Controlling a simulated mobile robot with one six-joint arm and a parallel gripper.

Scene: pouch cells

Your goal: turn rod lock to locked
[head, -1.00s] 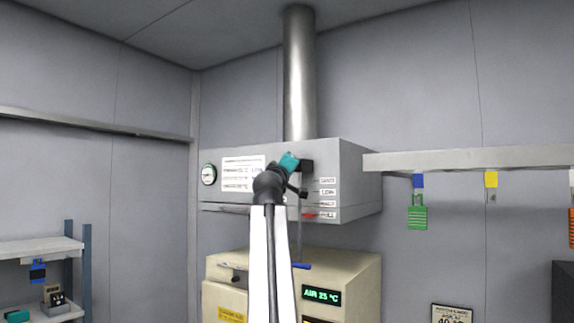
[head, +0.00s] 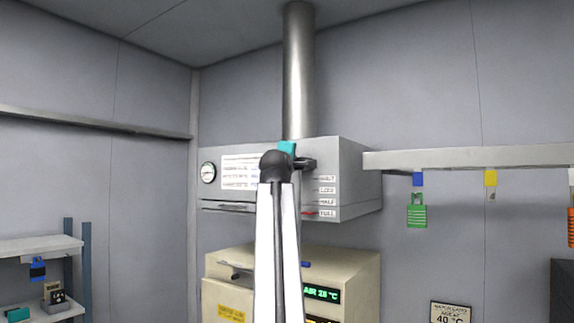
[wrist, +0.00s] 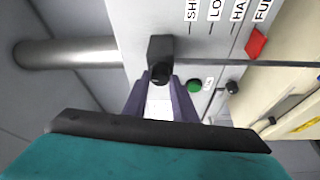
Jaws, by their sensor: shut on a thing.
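The rod lock is a black block with a round black knob (wrist: 160,75) on the grey hood front. In the head view the block (head: 307,164) shows just right of my gripper. A thin rod (wrist: 240,63) runs from the block past the SHUT, LOW, HALF and FULL labels, with a red pointer (wrist: 257,44) near FULL. My gripper (wrist: 160,84) has its two dark fingers on either side of the knob and is shut on it. In the head view my teal gripper (head: 287,148) is mostly hidden behind my wrist. The lock's setting cannot be read.
A green button (wrist: 194,86) and a small black knob (wrist: 233,88) sit close beside my fingers. A steel duct (head: 299,75) rises above the hood. A beige oven (head: 350,270) stands below. A shelf (head: 470,158) with hanging padlocks is at right.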

